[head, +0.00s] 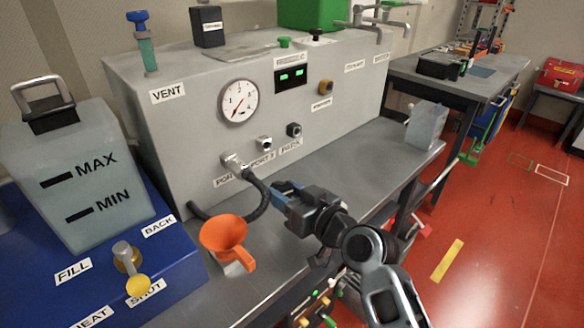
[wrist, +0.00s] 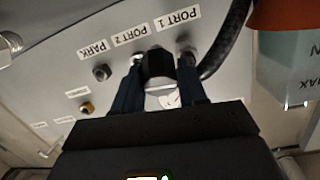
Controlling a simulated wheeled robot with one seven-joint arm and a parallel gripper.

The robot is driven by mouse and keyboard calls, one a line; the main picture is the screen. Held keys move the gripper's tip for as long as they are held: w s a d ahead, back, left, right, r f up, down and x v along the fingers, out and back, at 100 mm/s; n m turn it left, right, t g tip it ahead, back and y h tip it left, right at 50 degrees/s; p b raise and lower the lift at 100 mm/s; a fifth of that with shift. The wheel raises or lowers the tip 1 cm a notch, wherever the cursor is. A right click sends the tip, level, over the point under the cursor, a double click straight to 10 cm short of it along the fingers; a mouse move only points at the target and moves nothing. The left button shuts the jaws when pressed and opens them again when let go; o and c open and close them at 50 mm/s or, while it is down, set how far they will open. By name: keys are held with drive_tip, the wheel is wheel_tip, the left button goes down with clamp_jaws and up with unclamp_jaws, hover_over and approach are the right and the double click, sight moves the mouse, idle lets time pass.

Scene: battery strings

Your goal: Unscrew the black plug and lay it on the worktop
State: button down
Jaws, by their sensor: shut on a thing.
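The black plug (wrist: 158,64) shows in the wrist view between the two fingertips of my gripper (wrist: 160,72), which is shut on it. In the head view my gripper (head: 283,191) is in front of the panel, above the grey worktop (head: 348,163); the plug cannot be made out there. The PORT 2 fitting (head: 264,143) shows bare metal in the head view, with the plug apart from it. The PARK fitting (head: 293,130) is to its right and looks dark.
A blue base with a translucent tank (head: 78,170) is at the left. A pressure gauge (head: 238,102) is on the panel. The worktop is clear to the right, up to a small translucent container (head: 426,126).

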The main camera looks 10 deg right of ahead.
sight(284, 230)
drive_tip(key=shift+s+a+r, duration=0.1)
drive_tip(key=shift+s+a, duration=0.15)
drive_tip(key=shift+a+f, duration=0.1)
drive_tip(key=shift+f, duration=0.2)
drive_tip(key=shift+f+b, duration=1.85)
drive_tip(key=shift+f, duration=0.95)
drive_tip(key=shift+f+b, duration=0.5)
drive_tip(key=shift+b, duration=0.2)
drive_tip(key=c, duration=0.5)
unclamp_jaws()
drive_tip(key=shift+c, duration=0.2)
